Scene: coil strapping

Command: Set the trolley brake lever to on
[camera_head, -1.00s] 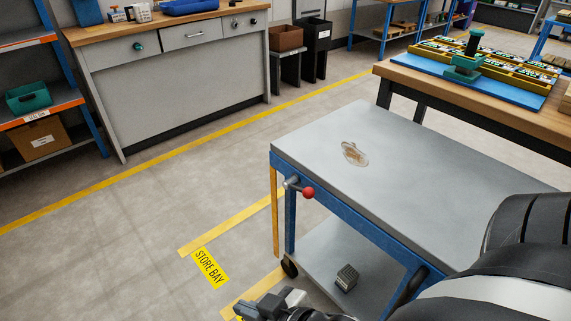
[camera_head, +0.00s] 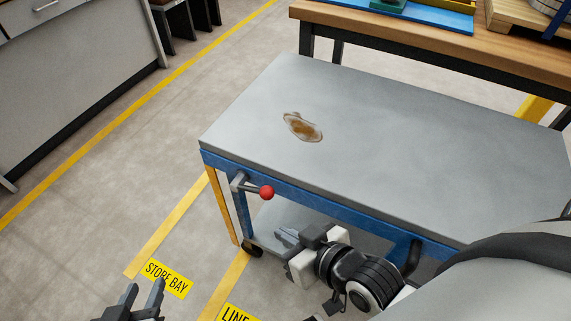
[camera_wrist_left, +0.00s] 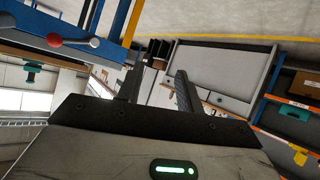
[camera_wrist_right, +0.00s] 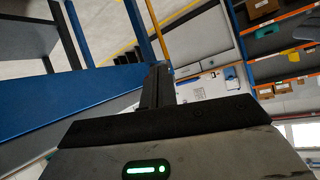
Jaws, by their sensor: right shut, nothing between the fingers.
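The trolley (camera_head: 350,110) has a grey top and a blue frame. Its brake lever (camera_head: 252,188) is a short grey rod with a red knob (camera_head: 267,192), at the left end of the near side. The rod points right and slightly down along the blue rail. The red knob also shows in the left wrist view (camera_wrist_left: 54,40). My right gripper (camera_head: 283,238) is shut and empty, below and right of the knob, apart from it. My left gripper (camera_head: 146,298) is open and empty, low over the floor, left of the trolley. The lever is not clear in the right wrist view.
A brown stain or flat patch (camera_head: 303,127) lies on the trolley top. A wooden workbench (camera_head: 420,50) stands behind the trolley. The floor left of the trolley is clear, with yellow lines and a STORE BAY label (camera_head: 166,278).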

